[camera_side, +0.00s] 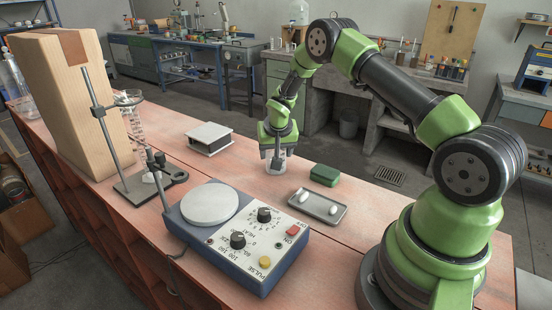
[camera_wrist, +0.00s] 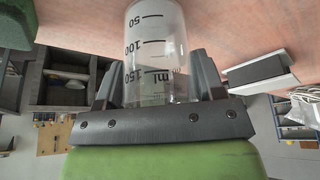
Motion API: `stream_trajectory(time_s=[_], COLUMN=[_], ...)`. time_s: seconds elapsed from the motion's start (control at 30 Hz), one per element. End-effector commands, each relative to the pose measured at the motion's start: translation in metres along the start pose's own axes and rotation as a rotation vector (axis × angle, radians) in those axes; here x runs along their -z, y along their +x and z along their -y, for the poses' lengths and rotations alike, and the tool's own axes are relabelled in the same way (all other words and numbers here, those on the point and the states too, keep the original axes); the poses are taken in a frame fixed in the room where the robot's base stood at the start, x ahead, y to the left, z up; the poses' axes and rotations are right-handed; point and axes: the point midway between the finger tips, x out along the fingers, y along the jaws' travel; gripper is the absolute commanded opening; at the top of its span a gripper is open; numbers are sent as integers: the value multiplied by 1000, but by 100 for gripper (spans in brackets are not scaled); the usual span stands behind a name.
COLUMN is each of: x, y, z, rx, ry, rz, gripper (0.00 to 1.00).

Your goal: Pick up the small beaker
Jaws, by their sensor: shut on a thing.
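The small beaker (camera_wrist: 155,40) is clear glass with black marks for 50, 100 and 150 ml. In the wrist view it sits between the two dark fingers of my gripper (camera_wrist: 160,88), which are shut on it from both sides. In the side view my gripper (camera_side: 276,155) points down over the bench, and the beaker (camera_side: 275,168) shows below its fingers, upright. The beaker's base is at or very near the bench top; I cannot tell whether it touches.
A hotplate (camera_side: 240,230) stands in front. A metal tray (camera_side: 317,207) with white pieces and a green block (camera_side: 325,175) lie right of the beaker. A white-topped box (camera_side: 209,138) is to its left. A stand with glassware (camera_side: 130,120) and a wooden block (camera_side: 65,100) are further left.

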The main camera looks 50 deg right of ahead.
Motion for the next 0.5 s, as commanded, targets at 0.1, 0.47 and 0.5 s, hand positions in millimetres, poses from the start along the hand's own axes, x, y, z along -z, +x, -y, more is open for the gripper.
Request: stream_trajectory(time_s=[0.1, 0.47, 0.5], x=[1, 24, 27], y=[-1, -55, -62], z=[0, 0, 0], rx=[0, 2, 2], ry=[0, 2, 2], rz=[-1, -7, -7], gripper=[35, 35, 35])
